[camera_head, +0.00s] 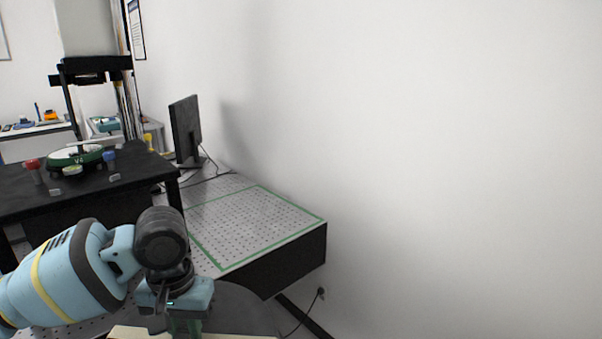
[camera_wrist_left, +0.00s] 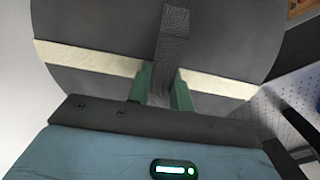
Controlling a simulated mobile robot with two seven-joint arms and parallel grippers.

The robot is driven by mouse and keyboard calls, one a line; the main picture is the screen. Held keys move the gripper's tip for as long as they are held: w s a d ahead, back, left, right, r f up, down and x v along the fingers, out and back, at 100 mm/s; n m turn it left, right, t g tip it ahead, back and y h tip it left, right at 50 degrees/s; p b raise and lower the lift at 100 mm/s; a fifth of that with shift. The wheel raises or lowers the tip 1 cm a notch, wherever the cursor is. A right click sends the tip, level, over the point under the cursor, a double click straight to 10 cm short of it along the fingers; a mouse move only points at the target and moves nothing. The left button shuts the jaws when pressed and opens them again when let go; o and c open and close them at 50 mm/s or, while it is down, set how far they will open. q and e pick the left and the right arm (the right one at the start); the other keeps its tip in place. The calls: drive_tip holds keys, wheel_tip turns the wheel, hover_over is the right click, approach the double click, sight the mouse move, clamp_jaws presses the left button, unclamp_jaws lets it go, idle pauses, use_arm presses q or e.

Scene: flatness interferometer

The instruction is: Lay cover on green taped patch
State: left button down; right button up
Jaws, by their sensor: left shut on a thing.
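The cover (camera_head: 240,312) is a dark grey round disc at the bottom of the head view, partly hidden by my left arm. In the left wrist view the cover (camera_wrist_left: 230,45) shows a cream band across it and a dark strap handle. My left gripper (camera_head: 187,325) is shut on the strap; its green fingers (camera_wrist_left: 162,88) pinch it from both sides. The cover hangs in front of the bench, apart from the patch. The green taped patch (camera_head: 255,225) is a bare rectangle outlined on the perforated bench top. My right gripper is out of view.
A monitor (camera_head: 186,130) stands behind the patch, with cables by it. A black table (camera_head: 110,190) at the left bears a round green-rimmed instrument (camera_head: 75,159) with red and blue knobs. A white wall (camera_head: 420,150) bounds the right. The patch is clear.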

use_arm(q)
drive_tip(key=s+d+f, duration=0.1)
drive_tip(key=d, duration=0.3)
drive_tip(key=s+d+f, duration=0.1)
drive_tip(key=d+f, duration=0.1)
drive_tip(key=d, duration=0.3)
drive_tip(key=s+d+f, duration=0.1)
drive_tip(key=d, duration=0.3)
drive_tip(key=shift+s+d+f, duration=0.15)
drive_tip(key=shift+s+d, duration=0.15)
drive_tip(key=shift+d, duration=0.05)
drive_tip(key=shift+s+d+f, duration=0.15)
drive_tip(key=shift+d+f, duration=0.1)
